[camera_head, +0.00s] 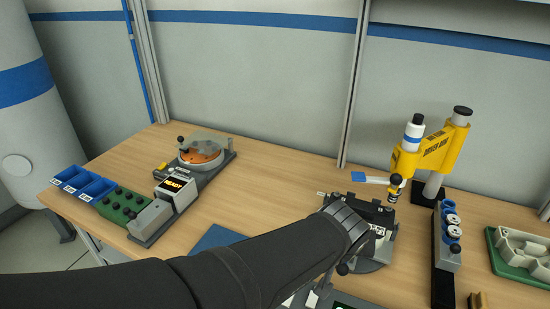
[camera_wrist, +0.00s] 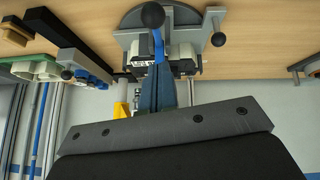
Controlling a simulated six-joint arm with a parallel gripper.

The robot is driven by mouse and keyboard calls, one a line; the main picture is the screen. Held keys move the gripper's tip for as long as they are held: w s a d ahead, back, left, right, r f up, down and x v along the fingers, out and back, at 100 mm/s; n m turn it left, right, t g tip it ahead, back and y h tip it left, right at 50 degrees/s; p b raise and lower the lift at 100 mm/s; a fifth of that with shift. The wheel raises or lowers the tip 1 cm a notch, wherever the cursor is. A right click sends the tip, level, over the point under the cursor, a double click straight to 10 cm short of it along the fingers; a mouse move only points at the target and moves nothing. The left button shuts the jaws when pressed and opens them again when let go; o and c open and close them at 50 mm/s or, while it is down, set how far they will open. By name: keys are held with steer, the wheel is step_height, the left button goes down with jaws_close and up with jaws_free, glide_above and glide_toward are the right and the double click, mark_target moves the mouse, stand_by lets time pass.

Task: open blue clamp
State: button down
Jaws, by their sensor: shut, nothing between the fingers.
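The clamp fixture (camera_head: 378,248) stands on the table right of centre, a dark rounded base with a pale label. In the wrist view its base (camera_wrist: 190,18) is at the top, with a blue clamp lever (camera_wrist: 158,42) ending in a black ball (camera_wrist: 153,14). In the head view my arm covers part of the fixture and the fingertips are hidden.
A yellow screwdriver station (camera_head: 432,150) stands behind the fixture, right. A dark rack (camera_head: 442,275) with several blue-white items and a green tray (camera_head: 515,270) are further right. Blue bins (camera_head: 75,180) and a READY unit (camera_head: 175,188) are left. The table's middle back is clear.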

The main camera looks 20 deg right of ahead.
steer(key=shift+s+a+f, duration=0.45)
steer(key=shift+f, duration=0.5)
steer(key=shift+s+a+f, duration=0.45)
steer(key=shift+a+f, duration=0.05)
steer(key=shift+f, duration=0.5)
steer(key=shift+s+a+f, duration=0.45)
steer(key=shift+f, duration=0.5)
steer(key=shift+a+f, duration=0.1)
steer(key=shift+f, duration=0.05)
steer(key=shift+r, duration=0.45)
steer(key=s+a+r, duration=0.4)
steer(key=s+a, duration=0.2)
steer(key=a, duration=0.1)
steer(key=shift+s+a+r, duration=0.2)
steer(key=shift+s+a, duration=0.05)
steer(key=shift+a, duration=0.15)
